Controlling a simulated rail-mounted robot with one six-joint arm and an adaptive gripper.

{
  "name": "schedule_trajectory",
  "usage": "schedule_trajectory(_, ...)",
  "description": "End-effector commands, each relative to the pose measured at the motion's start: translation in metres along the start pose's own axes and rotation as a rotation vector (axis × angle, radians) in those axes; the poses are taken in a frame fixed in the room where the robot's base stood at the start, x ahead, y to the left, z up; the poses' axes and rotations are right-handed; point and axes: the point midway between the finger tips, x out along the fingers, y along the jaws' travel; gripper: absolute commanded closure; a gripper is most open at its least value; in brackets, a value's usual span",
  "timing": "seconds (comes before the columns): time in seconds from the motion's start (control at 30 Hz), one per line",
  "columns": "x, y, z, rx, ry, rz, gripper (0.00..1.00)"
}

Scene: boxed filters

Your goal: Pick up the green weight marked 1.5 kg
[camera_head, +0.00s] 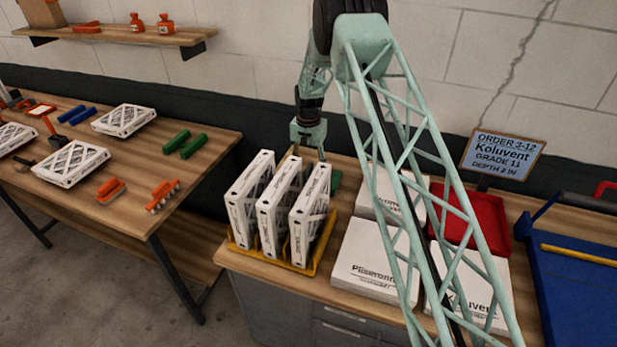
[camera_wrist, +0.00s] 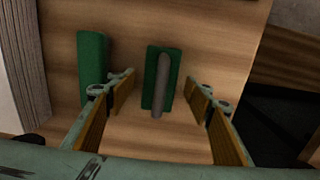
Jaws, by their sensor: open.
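In the wrist view, a green block with a grey bar along its top (camera_wrist: 151,62) lies on the wooden table, between the lines of my fingers. A second green block (camera_wrist: 92,65) lies to its left, beyond my left finger. No 1.5 kg marking is legible on either. My gripper (camera_wrist: 157,106) is open and empty, with its fingers to either side of the barred block; I cannot tell how far above it they are. In the head view my gripper (camera_head: 308,145) is behind the white filters, and a bit of green (camera_head: 335,181) shows beside them.
White framed filters (camera_head: 272,222) stand upright in a yellow tray (camera_head: 283,262) in front of my gripper. White boxes (camera_head: 368,265), a red tray (camera_head: 487,222) and an order sign (camera_head: 503,155) are to the right. More green blocks (camera_head: 193,147) lie on the left table.

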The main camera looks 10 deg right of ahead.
Motion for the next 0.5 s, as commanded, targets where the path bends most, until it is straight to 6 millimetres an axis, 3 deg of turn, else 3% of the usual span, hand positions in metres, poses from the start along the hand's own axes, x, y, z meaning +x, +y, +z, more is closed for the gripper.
schedule_trajectory(0.2,0.018,0.0,0.0,0.0,-0.001,0.0,0.53)
schedule_trajectory(0.5,0.024,0.0,0.0,0.0,0.0,0.0,0.53)
